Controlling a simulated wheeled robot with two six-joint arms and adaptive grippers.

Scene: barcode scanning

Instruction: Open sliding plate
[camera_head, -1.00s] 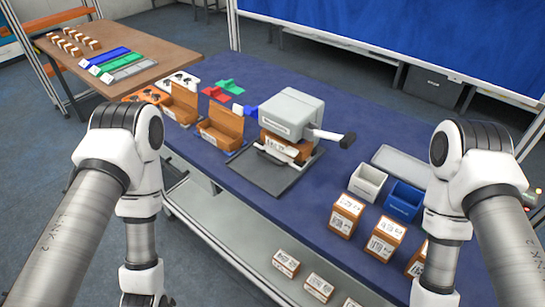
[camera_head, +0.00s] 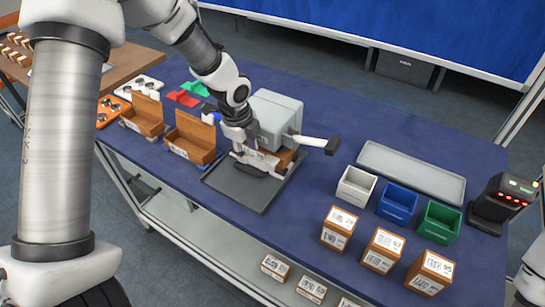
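A light grey box-shaped machine (camera_head: 278,112) with a side lever (camera_head: 318,143) stands on the blue table. A dark grey flat plate (camera_head: 243,190) lies at its front. A brown part (camera_head: 288,158) shows under the grey housing. My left arm reaches down from the upper left, and my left gripper (camera_head: 252,163) is low at the machine's front, over the plate's rear part. Its fingers are small and overlap the handle area, so I cannot tell whether they are open, shut or gripping. My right gripper is out of view; only a bit of my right arm shows at the right edge.
Open orange boxes (camera_head: 193,140) stand left of the machine. White (camera_head: 356,187), blue (camera_head: 397,203) and green (camera_head: 440,222) bins stand to the right, with labelled boxes (camera_head: 383,250) before them. A grey tray (camera_head: 412,172) and black device (camera_head: 503,203) lie beyond.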

